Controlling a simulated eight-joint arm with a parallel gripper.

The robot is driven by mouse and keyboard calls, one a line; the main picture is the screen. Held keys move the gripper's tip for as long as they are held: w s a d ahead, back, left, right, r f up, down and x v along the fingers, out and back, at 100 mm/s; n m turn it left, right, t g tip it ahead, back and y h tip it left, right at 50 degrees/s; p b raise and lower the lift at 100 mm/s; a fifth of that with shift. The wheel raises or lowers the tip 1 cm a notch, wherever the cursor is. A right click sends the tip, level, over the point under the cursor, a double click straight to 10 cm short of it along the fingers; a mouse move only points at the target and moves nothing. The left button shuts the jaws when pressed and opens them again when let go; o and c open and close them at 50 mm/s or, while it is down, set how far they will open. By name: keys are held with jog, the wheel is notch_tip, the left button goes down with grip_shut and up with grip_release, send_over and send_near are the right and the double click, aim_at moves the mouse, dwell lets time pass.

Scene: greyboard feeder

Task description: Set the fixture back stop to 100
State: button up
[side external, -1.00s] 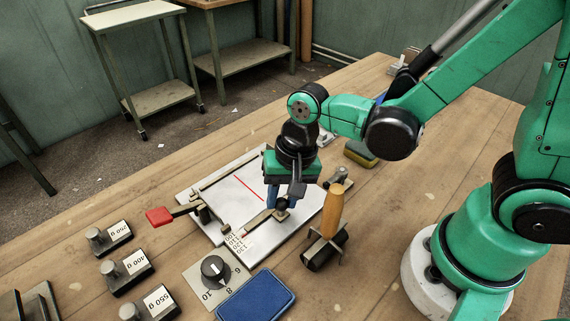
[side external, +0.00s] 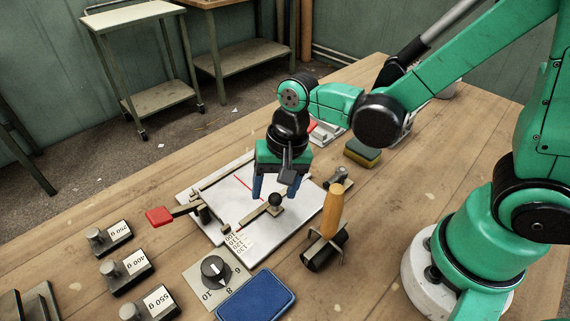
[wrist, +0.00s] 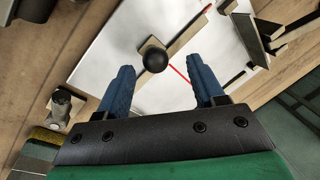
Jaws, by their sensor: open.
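The fixture is a pale plate (side external: 200,196) on the wooden bench, with a red line and a printed scale (side external: 238,240) at its front edge. The back stop (side external: 252,217) is a brass-coloured bar with a black ball knob (side external: 275,200); its tip lies by the scale, but the numbers are too small to read surely. My gripper (side external: 277,190) is open, its blue fingers above and behind the knob, apart from it. In the wrist view the knob (wrist: 155,60) sits beyond and between the open fingertips (wrist: 163,75), with nothing held.
A red-handled clamp (side external: 160,216) stands at the plate's left. A wooden-handled roller (side external: 331,215) stands close on the right. A dial (side external: 214,269), a blue pad (side external: 256,295) and labelled weights (side external: 125,270) lie in front. A sponge (side external: 362,152) lies behind right.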

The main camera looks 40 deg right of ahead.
aim_at(282, 207)
jog(key=shift+s+d+r, duration=0.15)
jog(key=shift+d+r, duration=0.05)
jog(key=shift+r, duration=1)
jog(key=shift+s+d+r, duration=0.1)
jog(key=shift+d+r, duration=0.1)
jog(key=shift+r, duration=1)
jog(key=s+d+r+n+t+h, duration=0.1)
jog(key=d+r+n+t, duration=0.3)
jog(key=d+n+t, duration=0.2)
jog(key=d, duration=0.2)
jog(key=shift+d+r+n+h, duration=0.35)
jog(key=shift+r+n+h, duration=0.05)
